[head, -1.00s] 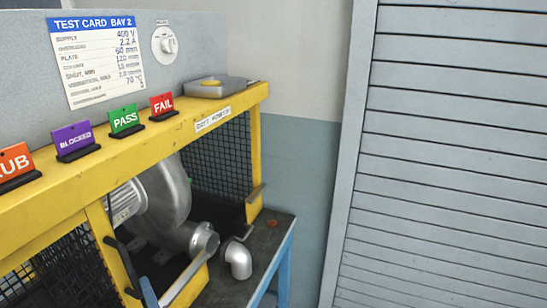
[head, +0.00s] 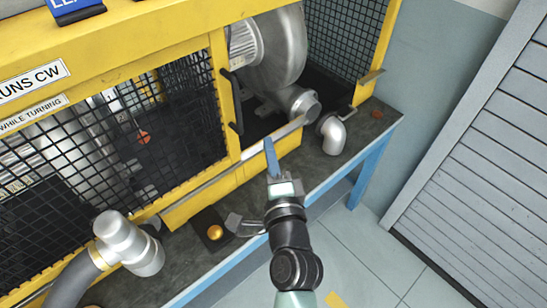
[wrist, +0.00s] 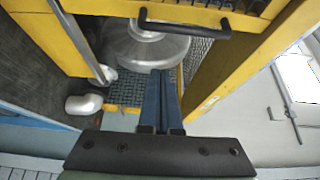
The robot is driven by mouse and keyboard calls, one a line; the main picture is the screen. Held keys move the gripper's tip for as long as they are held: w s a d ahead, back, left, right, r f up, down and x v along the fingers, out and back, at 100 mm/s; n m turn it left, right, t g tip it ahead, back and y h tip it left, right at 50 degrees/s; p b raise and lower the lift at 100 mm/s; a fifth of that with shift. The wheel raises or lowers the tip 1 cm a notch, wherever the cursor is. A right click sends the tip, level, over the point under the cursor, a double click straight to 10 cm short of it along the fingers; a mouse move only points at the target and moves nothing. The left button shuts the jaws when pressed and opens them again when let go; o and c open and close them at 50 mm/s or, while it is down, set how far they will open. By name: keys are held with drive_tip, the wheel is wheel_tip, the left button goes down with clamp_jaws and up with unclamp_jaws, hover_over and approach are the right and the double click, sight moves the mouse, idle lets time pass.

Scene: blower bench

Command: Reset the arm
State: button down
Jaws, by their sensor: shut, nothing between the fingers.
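My gripper (head: 270,145) is in the head view at the front edge of the bench, in front of the open bay of the yellow guard frame. Its blue fingers are shut with nothing between them. In the wrist view my gripper (wrist: 161,75) points into the bay, toward the grey blower (wrist: 145,50). The blower (head: 285,50) stands inside the bay in the head view, its outlet facing the front right. My fingers appear apart from the blower and the frame.
A silver pipe elbow (head: 333,135) lies on the bench right of the bay. Mesh panel (head: 130,135) with a black handle (head: 231,100) is left of it. A pipe fitting on a hose (head: 125,243) and a brass knob (head: 214,232) are at the front left.

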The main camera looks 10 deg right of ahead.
drive_tip(key=s+a+r+n+t, duration=0.1)
drive_tip(key=r+n, duration=0.4)
drive_tip(key=r, duration=0.7)
drive_tip(key=s+a+r+n+t, duration=0.2)
drive_tip(key=s+r+n+t, duration=0.1)
drive_tip(key=r, duration=1)
drive_tip(key=s+a+r+n+t+y, duration=0.1)
drive_tip(key=r+n, duration=0.5)
drive_tip(key=r, duration=0.6)
drive_tip(key=shift+s+a+r+n+t, duration=0.2)
drive_tip(key=shift+s+n+t, duration=0.1)
drive_tip(key=shift+s+t, duration=0.5)
drive_tip(key=c, duration=1.3)
unclamp_jaws()
drive_tip(key=s+r+n+t, duration=0.1)
drive_tip(key=s+r, duration=0.1)
drive_tip(key=r, duration=0.1)
drive_tip(key=s+r+h, duration=0.1)
drive_tip(key=s+r, duration=0.1)
drive_tip(key=r, duration=0.1)
drive_tip(key=s+r+n+t+h, duration=0.1)
drive_tip(key=s+r, duration=0.2)
drive_tip(key=shift+d+n+t, duration=0.2)
drive_tip(key=shift+n+t, duration=0.1)
drive_tip(key=shift+c, duration=0.2)
drive_tip(key=shift+o, duration=1.2)
drive_tip(key=shift+s, duration=0.15)
drive_tip(key=shift+o, duration=1.5)
